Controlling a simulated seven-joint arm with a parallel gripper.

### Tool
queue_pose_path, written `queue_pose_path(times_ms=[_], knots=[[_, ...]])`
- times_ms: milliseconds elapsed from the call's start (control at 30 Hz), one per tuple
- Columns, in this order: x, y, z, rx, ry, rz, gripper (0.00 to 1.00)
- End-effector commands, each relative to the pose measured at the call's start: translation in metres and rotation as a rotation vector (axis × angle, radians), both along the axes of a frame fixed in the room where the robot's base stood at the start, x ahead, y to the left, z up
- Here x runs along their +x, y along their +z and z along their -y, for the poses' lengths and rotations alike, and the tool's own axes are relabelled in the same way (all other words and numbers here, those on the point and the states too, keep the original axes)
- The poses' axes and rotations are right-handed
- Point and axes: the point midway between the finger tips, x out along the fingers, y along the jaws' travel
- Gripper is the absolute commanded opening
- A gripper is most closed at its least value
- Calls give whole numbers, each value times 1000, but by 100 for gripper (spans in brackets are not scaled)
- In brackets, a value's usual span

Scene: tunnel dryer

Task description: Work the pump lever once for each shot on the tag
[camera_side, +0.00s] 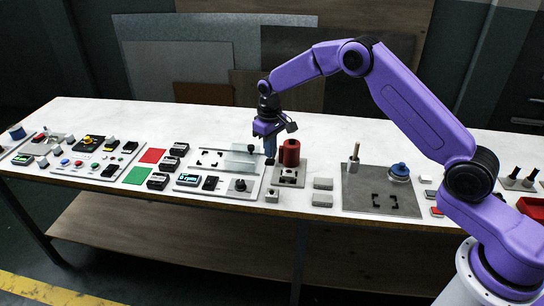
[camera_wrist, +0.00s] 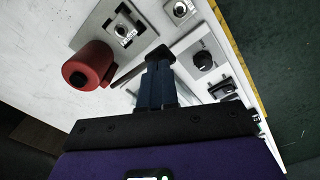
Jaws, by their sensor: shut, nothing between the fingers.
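The pump appears to be the red cylinder (camera_side: 290,152) on a small grey plate; it also shows in the wrist view (camera_wrist: 88,66). A thin dark rod (camera_wrist: 128,74), which looks like its lever, runs from beside the cylinder toward a black knob (camera_wrist: 160,53). My gripper (camera_side: 270,158) is just left of the red cylinder, pointing down. In the wrist view its fingers (camera_wrist: 157,72) are together and empty, close to the knob; I cannot tell whether they touch it. No tag with a shot count can be read.
Left of my gripper is a panel with a clear cover (camera_side: 240,160), a lit display (camera_side: 187,179) and a black knob (camera_side: 240,185). Grey blocks (camera_side: 322,191) lie near the front edge. A grey plate (camera_side: 385,200) with a blue-topped part (camera_side: 400,171) is to the right.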

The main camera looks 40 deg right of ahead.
Motion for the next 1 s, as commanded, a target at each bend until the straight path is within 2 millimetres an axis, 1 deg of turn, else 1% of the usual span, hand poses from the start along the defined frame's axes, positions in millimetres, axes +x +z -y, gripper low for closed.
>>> queue_pose_path(times_ms=[167, 1000], knots=[[0, -2, 0, 0, 0, -1, 0], [0, -32, 0, -1, 0, -2, 0]])
